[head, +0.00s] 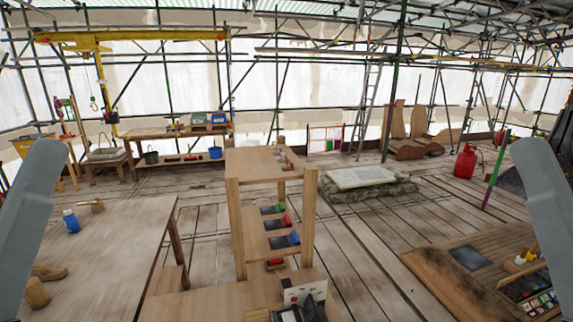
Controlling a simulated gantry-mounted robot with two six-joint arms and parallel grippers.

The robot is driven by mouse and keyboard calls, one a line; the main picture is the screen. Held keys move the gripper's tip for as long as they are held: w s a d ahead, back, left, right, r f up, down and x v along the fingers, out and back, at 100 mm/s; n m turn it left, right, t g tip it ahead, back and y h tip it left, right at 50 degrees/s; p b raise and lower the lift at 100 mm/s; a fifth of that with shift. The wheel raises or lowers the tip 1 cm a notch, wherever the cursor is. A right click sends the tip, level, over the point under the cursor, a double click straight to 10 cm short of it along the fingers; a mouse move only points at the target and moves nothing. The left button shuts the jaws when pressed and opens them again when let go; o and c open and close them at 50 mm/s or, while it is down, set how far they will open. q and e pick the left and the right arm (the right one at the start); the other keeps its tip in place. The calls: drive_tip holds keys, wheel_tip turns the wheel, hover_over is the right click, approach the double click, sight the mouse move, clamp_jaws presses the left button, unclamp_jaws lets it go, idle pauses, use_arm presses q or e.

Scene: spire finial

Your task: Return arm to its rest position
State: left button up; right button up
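A grey link of my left arm (28,225) stands at the left edge of the head view. A grey link of my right arm (553,220) stands at the right edge. Both links rise from the bottom and are raised, apart from any table. Neither gripper can be made out, so what they hold is hidden.
A wooden shelf stand (240,235) with small trays stands in the middle. Plank floor between is open.

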wheel_tip(320, 180, up, 28)
drive_tip(key=p, duration=2.4)
drive_tip(key=shift+w+y+p, duration=0.15)
drive_tip(key=shift+y+p, duration=0.15)
drive_tip(key=shift+p, duration=0.1)
